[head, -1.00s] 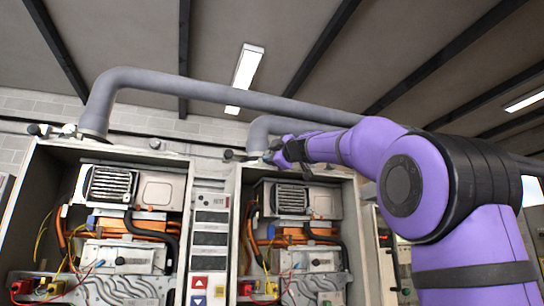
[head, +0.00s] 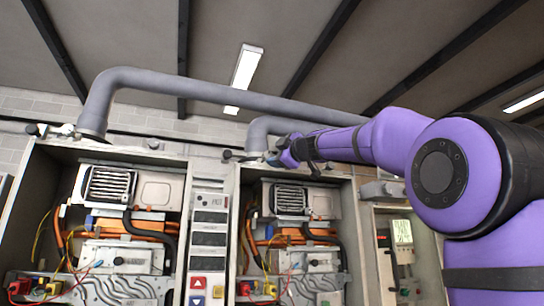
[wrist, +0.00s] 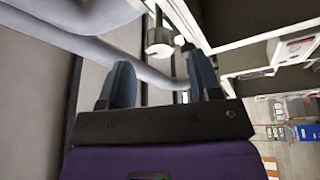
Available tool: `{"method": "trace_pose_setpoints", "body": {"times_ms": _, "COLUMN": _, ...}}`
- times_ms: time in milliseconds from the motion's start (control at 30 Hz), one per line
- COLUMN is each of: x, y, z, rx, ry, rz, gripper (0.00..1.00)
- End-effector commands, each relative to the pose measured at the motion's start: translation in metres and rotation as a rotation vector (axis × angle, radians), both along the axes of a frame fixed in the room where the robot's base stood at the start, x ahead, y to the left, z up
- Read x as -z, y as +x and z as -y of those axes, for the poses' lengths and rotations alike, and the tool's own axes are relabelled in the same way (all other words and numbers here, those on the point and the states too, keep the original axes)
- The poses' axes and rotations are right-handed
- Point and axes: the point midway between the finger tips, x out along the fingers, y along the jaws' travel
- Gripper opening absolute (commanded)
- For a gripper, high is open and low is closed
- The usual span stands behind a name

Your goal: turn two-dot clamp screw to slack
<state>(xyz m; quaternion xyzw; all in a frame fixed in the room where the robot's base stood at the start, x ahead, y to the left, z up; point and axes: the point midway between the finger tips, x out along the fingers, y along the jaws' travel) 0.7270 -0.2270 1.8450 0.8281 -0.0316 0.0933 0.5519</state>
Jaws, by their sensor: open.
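Two open heater cabinets stand side by side in the head view, the left one (head: 25,185) and the middle one (head: 355,225). Grey flue pipes rise from their tops. Small clamp fittings sit near the pipe bases, including one (head: 68,130) on the left cabinet and one (head: 228,154) by the middle cabinet. No dot marks can be made out. My gripper (head: 287,154) is at the middle cabinet's top, close to its pipe base. In the wrist view my gripper (wrist: 160,80) is open, and a pale round knob (wrist: 158,42) shows beyond the gap between its fingers, apart from them.
A large grey pipe (head: 220,93) runs across above the cabinets. A narrow control panel (head: 208,235) stands between them. A third unit with a green display (head: 402,231) is at the right, partly behind my arm. The cabinets' top edges lie close to my gripper.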

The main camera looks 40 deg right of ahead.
Motion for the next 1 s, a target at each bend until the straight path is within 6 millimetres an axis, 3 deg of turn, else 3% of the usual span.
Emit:
{"method": "trace_pose_setpoints", "body": {"times_ms": 200, "x": 0.007, "y": -0.039, "z": 0.002, "rx": 0.0, "ry": 0.001, "rz": 0.001, "gripper": 0.58}}
{"method": "trace_pose_setpoints", "body": {"times_ms": 400, "x": 0.012, "y": -0.062, "z": 0.003, "rx": -0.001, "ry": -0.001, "rz": 0.0, "gripper": 0.58}}
{"method": "trace_pose_setpoints", "body": {"times_ms": 1000, "x": 0.014, "y": -0.07, "z": 0.003, "rx": -0.001, "ry": -0.001, "rz": 0.0, "gripper": 0.58}}
